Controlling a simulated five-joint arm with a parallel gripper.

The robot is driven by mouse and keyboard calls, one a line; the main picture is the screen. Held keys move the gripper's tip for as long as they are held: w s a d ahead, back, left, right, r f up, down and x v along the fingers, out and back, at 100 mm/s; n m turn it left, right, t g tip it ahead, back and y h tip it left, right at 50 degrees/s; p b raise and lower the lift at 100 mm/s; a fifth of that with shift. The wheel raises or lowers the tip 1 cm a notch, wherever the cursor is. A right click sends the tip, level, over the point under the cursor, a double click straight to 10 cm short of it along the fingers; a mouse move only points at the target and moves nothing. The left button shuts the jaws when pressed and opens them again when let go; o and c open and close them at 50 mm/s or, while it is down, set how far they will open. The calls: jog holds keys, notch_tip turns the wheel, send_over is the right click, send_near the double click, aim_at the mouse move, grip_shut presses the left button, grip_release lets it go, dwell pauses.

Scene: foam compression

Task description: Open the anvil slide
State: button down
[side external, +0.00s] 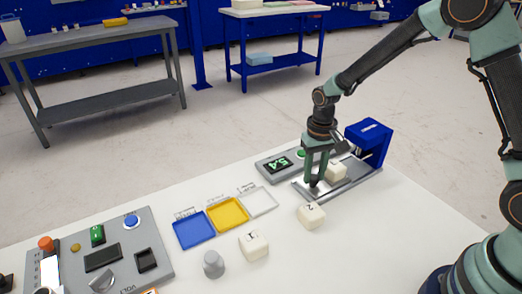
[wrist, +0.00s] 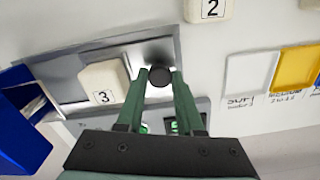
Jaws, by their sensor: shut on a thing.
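My gripper (side external: 313,184) reaches down at the compression tester. In the wrist view, my gripper (wrist: 160,84) has its two green fingers closed around the dark round knob (wrist: 159,77) of the anvil slide. The metal slide plate (wrist: 150,48) lies in the tester's base, in front of the blue press housing (side external: 370,140). The housing also shows in the wrist view (wrist: 22,122). A white foam block marked 3 (wrist: 103,83) rests on the plate between the knob and the housing; it also shows in the side view (side external: 337,172).
Foam block 2 (side external: 311,215) and foam block 1 (side external: 254,245) stand on the white table. Blue (side external: 194,230), yellow (side external: 228,214) and white (side external: 259,201) trays lie left of the tester. A grey weight (side external: 213,264) and a control panel (side external: 120,250) are further left. The display (side external: 279,163) reads 5.4.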

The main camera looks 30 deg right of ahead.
jog(key=shift+w+r, duration=0.1)
jog(key=c, duration=0.8)
grip_release()
jog(key=shift+r, duration=6.05)
